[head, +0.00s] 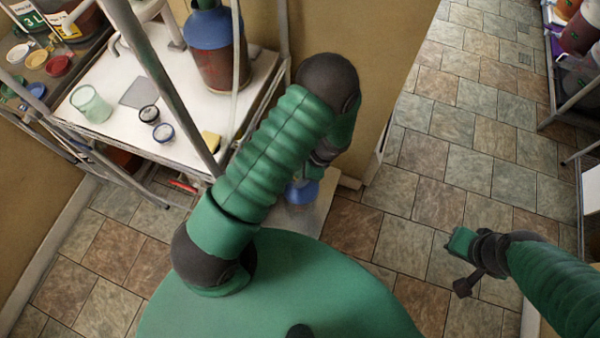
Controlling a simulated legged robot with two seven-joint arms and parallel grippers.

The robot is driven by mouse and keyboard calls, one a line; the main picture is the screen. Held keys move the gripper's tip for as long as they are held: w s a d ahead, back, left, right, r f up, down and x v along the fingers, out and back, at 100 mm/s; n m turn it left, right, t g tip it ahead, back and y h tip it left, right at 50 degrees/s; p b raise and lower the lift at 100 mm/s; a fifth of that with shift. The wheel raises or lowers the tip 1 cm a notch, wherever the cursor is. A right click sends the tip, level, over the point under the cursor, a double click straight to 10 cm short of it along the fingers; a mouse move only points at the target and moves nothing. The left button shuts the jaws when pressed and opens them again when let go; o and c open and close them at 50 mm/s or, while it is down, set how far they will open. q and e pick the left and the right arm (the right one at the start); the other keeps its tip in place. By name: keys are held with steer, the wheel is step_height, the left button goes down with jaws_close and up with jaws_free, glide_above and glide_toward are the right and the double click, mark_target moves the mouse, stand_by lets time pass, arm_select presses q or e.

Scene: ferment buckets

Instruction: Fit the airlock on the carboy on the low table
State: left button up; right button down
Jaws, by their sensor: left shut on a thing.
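The carboy's blue top (299,192) shows low behind my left arm, over the pale low table (318,208); most of the carboy is hidden. My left gripper (314,172) is close above the blue top, partly covered by my own arm. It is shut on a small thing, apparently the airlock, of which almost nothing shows. I cannot tell whether that thing touches the carboy. My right gripper (459,266) is over the floor at the right, its fingers apart, with nothing seen between them.
A white-topped cart (120,125) at the left carries a blue-shouldered carboy (215,50), a green glass (91,104), small round jars (163,132) and a yellow sponge (210,141). A tan wall (390,45) stands behind the low table. Shelves line the right edge; the tiled floor (430,150) is clear.

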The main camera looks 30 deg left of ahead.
arm_select(q)
steer(key=shift+f, duration=0.1)
stand_by(0.3)
steer(key=o, duration=1.4)
steer(key=shift+a, duration=0.1)
steer(key=shift+o, duration=0.2)
steer(key=o, duration=0.5)
steer(key=shift+r+p, duration=3.15)
steer(key=shift+r, duration=0.35)
